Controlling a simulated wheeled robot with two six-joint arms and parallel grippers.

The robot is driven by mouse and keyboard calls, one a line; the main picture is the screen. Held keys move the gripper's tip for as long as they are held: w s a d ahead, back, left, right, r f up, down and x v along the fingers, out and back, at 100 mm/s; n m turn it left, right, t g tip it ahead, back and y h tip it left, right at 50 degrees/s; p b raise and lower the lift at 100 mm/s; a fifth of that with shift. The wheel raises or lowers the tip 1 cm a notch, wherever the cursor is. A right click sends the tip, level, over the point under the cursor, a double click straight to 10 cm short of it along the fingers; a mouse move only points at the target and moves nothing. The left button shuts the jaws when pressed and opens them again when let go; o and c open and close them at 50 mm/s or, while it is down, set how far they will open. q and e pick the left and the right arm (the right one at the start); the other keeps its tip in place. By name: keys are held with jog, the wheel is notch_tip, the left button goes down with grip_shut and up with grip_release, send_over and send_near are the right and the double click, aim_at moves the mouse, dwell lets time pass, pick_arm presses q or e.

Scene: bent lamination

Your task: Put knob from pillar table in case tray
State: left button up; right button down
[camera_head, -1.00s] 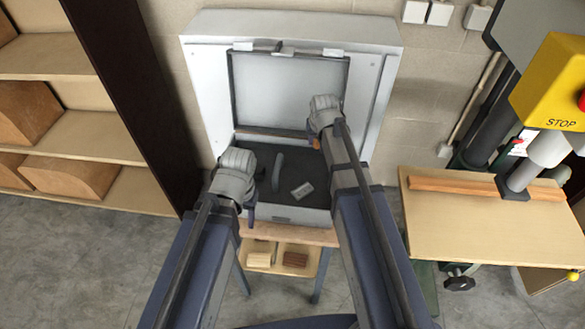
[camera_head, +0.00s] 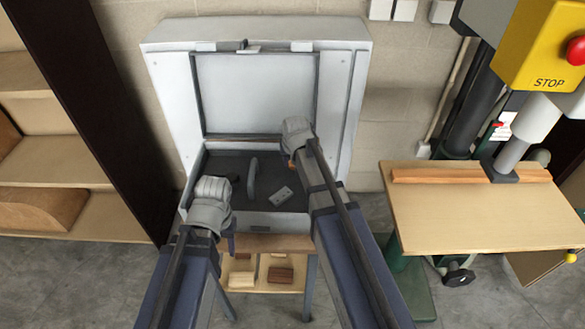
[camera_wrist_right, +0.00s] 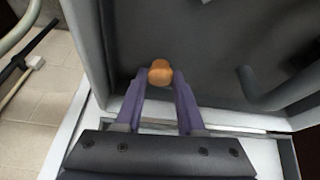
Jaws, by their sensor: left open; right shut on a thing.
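The knob (camera_wrist_right: 160,73) is a small orange-brown piece between the fingertips of my right gripper (camera_wrist_right: 158,78), which is shut on it. In the head view the knob (camera_head: 291,163) shows just below the right gripper (camera_head: 295,156), at the back right of the case. The case is open, with its pale lid (camera_head: 256,95) upright. The dark case tray (camera_head: 226,165) lies below; in the right wrist view the knob appears against its dark floor (camera_wrist_right: 195,87). Their height gap is unclear. My left gripper (camera_head: 231,238) is open at the case's front left; its fingers are partly hidden.
The tray holds a grey curved handle (camera_head: 253,172) and a light grey block (camera_head: 283,197). A low shelf under the case carries several wooden blocks (camera_head: 281,273). A drill press with a wooden table (camera_head: 470,215) stands right; shelving (camera_head: 70,170) stands left.

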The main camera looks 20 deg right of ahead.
pick_arm(q)
jog(key=shift+f, duration=0.3)
pick_arm(e)
jog(key=shift+f, duration=0.3)
jog(key=shift+f, duration=0.2)
pick_arm(q)
jog(key=shift+f, duration=0.2)
pick_arm(e)
jog(key=c, duration=0.5)
grip_release()
pick_arm(q)
jog(key=shift+r, duration=0.15)
pick_arm(e)
jog(key=shift+r, duration=0.15)
